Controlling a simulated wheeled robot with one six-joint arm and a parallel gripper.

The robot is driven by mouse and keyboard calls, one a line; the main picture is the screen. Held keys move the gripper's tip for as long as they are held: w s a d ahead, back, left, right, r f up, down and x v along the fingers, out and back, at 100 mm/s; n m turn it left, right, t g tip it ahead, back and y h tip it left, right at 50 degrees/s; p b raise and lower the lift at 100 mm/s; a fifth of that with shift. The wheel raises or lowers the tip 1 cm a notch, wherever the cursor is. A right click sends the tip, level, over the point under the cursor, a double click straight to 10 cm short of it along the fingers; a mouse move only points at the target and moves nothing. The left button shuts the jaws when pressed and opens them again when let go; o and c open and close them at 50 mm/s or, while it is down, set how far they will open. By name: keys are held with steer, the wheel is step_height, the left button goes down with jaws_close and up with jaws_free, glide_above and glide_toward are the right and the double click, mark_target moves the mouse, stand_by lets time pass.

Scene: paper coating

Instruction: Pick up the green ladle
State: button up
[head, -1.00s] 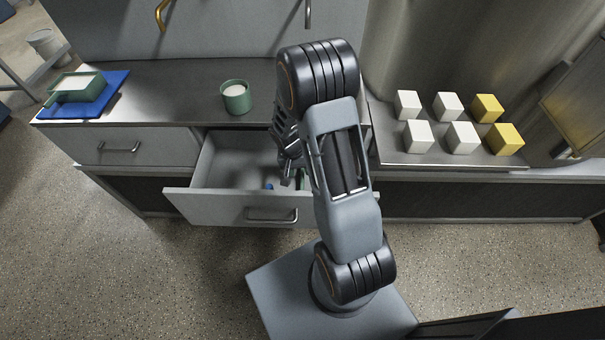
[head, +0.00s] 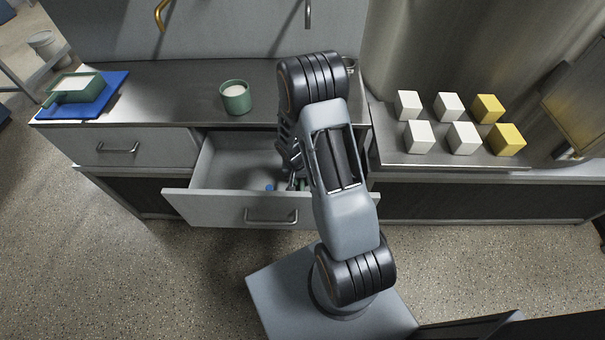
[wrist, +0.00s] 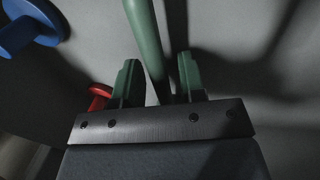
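The green ladle's handle (wrist: 146,40) runs down from the top edge of the wrist view and passes between the two fingers of my gripper (wrist: 157,82). The fingers stand apart with a gap beside the handle, which lies nearer the left finger. The ladle's bowl is not visible in the wrist view. In the head view my gripper (head: 294,184) is down inside the open drawer (head: 230,207), and my arm hides most of the ladle.
A blue object (wrist: 28,28) and a red object (wrist: 98,97) lie left of the handle in the drawer. On the counter stand a green cup (head: 235,98), a green container (head: 76,88) on a blue tray (head: 103,100), and several white and yellow blocks (head: 463,137) at right.

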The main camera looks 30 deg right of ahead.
jaws_close()
step_height(320, 180, up, 10)
steer(key=shift+p, duration=0.8)
